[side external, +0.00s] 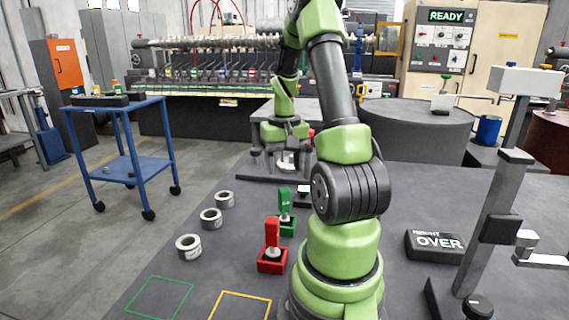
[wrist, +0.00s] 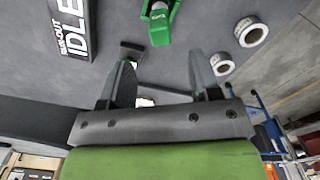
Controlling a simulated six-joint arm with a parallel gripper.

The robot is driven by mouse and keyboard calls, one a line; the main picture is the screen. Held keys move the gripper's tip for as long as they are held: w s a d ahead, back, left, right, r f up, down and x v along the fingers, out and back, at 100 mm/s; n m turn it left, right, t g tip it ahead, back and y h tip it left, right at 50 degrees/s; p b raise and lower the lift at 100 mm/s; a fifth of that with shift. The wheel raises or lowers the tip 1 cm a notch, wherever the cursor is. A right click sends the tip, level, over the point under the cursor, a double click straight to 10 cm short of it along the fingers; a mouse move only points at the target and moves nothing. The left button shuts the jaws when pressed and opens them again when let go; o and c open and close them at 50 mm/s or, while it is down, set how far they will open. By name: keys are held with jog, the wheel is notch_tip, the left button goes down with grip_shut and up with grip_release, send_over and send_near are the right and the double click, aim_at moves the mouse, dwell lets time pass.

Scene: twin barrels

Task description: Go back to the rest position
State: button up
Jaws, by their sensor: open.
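My gripper (wrist: 160,80) shows in the wrist view with its two dark fingers spread apart and nothing held between them. In the side view my gripper (side external: 287,157) is over the far part of the dark table, pointing down near a dark fixture with posts. A small pale piece shows by the fingers there; I cannot tell whether they touch it. A green-handled tool (side external: 285,204) stands in a green holder, and it also shows in the wrist view (wrist: 160,22). A red-handled tool (side external: 272,238) stands in a red holder nearer the camera.
Several white rolls (side external: 188,246) stand along the table's left side. Green (side external: 160,296) and yellow (side external: 240,294) outlines mark bare table in front. A box reading OVER (side external: 435,246) and a tall gauge stand (side external: 495,215) are at right. A sign reading IDLE (wrist: 72,28) shows in the wrist view.

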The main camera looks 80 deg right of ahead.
dwell(0.4)
jog(key=w+a+r+n+t+h, duration=0.1)
jog(key=w+a+r+n+t, duration=0.15)
jog(key=a+r, duration=0.3)
jog(key=w+a+r+n+t, duration=0.1)
jog(key=w+a+r, duration=0.3)
jog(key=a, duration=0.2)
jog(key=s+a+r+n+t+y, duration=0.1)
jog(key=s+a+r+n+t, duration=0.1)
jog(key=a, duration=0.6)
jog(key=s+a+r+n+t+y, duration=0.1)
jog(key=s+a+r+n+y, duration=0.1)
jog(key=a, duration=0.6)
jog(key=shift+s+a+r+t, duration=0.15)
jog(key=shift+s+r+t, duration=0.2)
jog(key=shift+s+r, duration=0.35)
